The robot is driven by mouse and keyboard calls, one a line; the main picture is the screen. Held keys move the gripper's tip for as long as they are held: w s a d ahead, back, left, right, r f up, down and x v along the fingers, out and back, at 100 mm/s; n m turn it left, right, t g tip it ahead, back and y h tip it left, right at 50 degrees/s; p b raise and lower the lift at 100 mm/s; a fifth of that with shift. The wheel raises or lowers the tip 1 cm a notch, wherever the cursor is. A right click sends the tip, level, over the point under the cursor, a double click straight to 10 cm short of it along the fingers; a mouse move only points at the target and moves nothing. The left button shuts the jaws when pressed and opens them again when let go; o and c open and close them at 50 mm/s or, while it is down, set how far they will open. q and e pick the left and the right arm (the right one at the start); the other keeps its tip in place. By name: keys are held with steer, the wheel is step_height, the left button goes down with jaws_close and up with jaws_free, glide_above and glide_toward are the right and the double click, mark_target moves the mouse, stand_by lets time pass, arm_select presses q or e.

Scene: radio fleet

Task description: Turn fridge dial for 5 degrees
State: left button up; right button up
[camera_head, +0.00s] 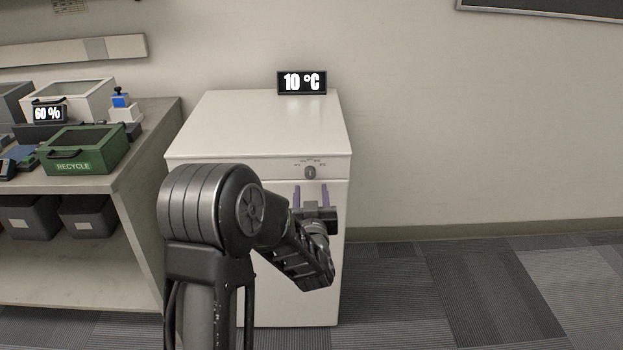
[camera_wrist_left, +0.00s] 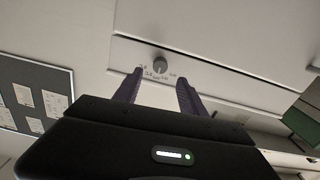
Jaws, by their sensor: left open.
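The white fridge (camera_head: 265,120) stands against the wall, with a small grey dial (camera_head: 310,172) on its upper front strip. A black display reading 10 °C (camera_head: 302,82) sits on the fridge top. My left gripper (camera_head: 311,190) is just below the dial, its two purple fingers apart and pointing at the fridge front. In the left wrist view the dial (camera_wrist_left: 159,65) lies beyond the gap between the open fingers (camera_wrist_left: 160,85), with printed marks around it. The fingers appear apart from the dial. My right gripper does not show.
A grey shelf unit (camera_head: 150,135) stands left of the fridge. It bears a green recycle box (camera_head: 85,150), a 60 % display (camera_head: 48,112) and other boxes. Carpeted floor (camera_head: 470,290) is clear to the right.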

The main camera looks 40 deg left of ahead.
mark_target(310, 176)
arm_select(q)
steer(key=x, duration=0.7)
steer(key=shift+w, duration=0.1)
jaws_close()
stand_by(0.4)
